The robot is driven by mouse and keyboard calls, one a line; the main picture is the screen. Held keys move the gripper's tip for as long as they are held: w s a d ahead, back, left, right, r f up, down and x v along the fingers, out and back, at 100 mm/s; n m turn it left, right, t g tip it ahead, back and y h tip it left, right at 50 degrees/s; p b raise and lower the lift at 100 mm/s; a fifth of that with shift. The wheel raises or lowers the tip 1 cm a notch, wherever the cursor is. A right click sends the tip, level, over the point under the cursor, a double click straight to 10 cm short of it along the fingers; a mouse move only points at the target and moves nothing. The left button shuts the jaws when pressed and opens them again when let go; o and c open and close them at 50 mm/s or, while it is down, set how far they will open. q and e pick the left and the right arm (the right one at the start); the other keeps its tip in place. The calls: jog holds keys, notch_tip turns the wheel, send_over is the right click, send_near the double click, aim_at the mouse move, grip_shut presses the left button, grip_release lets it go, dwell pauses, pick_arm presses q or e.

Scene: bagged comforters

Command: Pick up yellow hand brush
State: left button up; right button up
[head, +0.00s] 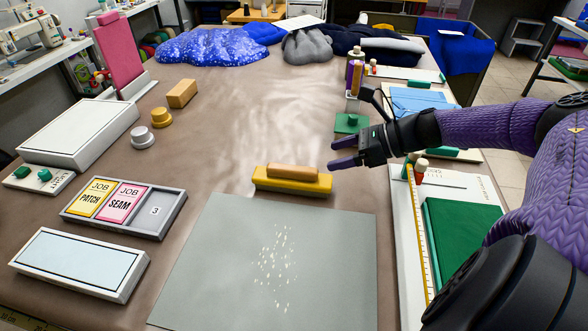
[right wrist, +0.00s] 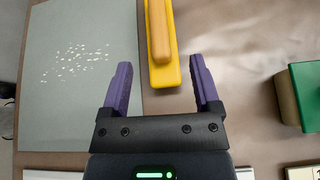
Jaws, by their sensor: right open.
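The yellow hand brush (head: 292,180) lies on the brown table at the far edge of the grey mat. It has a yellow base with a tan wooden grip on top. In the right wrist view the brush (right wrist: 172,72) lies ahead of the fingers, its near end roughly between the fingertip lines. My right gripper (head: 343,152) is open and empty, just right of and beyond the brush, apart from it. Its two purple fingers show spread in the right wrist view (right wrist: 160,75). My left gripper is not in view.
The grey mat (head: 220,285) holds scattered white bits (head: 275,265). A green block (head: 350,123) stands beyond my right gripper. A green book (head: 460,240) and a yellow ruler (head: 418,240) lie at right. A job card tray (head: 170,213) is at left. The table's middle is clear.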

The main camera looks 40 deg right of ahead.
aim_at(299, 168)
jog(key=shift+w+a+f+n+b, duration=0.15)
jog(key=shift+w+a+f+b, duration=0.15)
jog(key=shift+a+b, duration=0.2)
jog(key=shift+w+a+f+n+b, duration=0.15)
jog(key=shift+w+a+f+b, duration=0.05)
jog(key=shift+a+f+b, duration=0.2)
jog(key=b+x, duration=0.1)
jog(key=x, duration=0.1)
jog(key=b+x, duration=0.1)
jog(key=x, duration=0.1)
jog(key=b+x, duration=0.1)
jog(key=x, duration=0.1)
jog(key=shift+w+d+f, duration=0.15)
jog(key=shift+w+d, duration=0.05)
jog(key=shift+w, duration=0.1)
jog(key=shift+w+a+f, duration=0.15)
jog(key=shift+a, duration=0.05)
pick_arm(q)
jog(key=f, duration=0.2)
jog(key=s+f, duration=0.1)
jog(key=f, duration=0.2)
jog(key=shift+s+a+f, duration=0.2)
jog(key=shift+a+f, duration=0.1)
pick_arm(e)
grip_shut()
